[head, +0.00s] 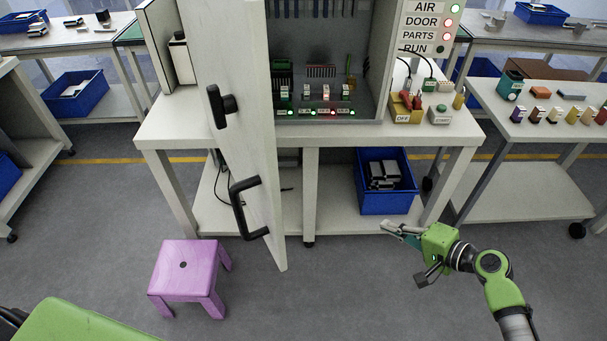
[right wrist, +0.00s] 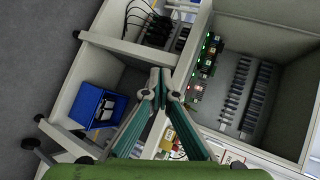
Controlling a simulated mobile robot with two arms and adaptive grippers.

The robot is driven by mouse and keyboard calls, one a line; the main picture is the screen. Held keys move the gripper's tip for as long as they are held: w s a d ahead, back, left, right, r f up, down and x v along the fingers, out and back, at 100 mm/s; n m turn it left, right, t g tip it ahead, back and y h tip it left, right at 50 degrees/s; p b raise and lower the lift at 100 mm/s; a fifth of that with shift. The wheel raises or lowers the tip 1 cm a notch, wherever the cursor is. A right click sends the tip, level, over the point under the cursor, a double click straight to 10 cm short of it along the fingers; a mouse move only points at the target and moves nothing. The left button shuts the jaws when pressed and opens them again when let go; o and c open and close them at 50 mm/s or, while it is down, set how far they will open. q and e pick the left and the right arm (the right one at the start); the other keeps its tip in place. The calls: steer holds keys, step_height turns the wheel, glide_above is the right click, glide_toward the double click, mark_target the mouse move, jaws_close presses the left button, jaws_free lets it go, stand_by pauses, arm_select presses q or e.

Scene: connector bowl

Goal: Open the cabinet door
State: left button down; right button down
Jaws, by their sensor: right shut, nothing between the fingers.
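The cabinet door (head: 252,130) is a tall off-white panel in the head view. It stands swung out from the cabinet (head: 381,45), so the circuit boards and lit indicators inside show to its right. The door carries a black latch knob (head: 220,106) and, lower down, a black bar handle (head: 236,207). My right gripper (head: 386,226) is shut and empty. It is well to the right of the door and apart from it, low in front of the bench. The right wrist view shows its fingertips (right wrist: 160,76) together, with the cabinet interior beyond. My left gripper is not in view.
The cabinet stands on a white bench (head: 170,132). A blue bin (head: 386,205) with dark parts sits on its lower shelf, close to my right gripper. A purple stool (head: 185,268) stands on the floor left of the door. Side tables stand left and right.

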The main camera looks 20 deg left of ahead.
steer(key=s+a+r+n+g+y, duration=0.2)
steer(key=s+a+r, duration=0.15)
steer(key=r, duration=0.55)
steer(key=s+a+r+n+g+y+b, duration=0.1)
steer(key=s+a+r+n+g+y, duration=0.2)
steer(key=r, duration=0.7)
steer(key=s+a+r+n+g+y, duration=0.15)
steer(key=s+r, duration=0.25)
steer(key=r, duration=0.5)
steer(key=s+a+p, duration=0.2)
steer(key=a+p, duration=0.4)
steer(key=a, duration=0.7)
steer(key=shift+s+f+m, duration=0.25)
steer(key=shift+m, duration=0.2)
steer(key=shift+y, duration=0.25)
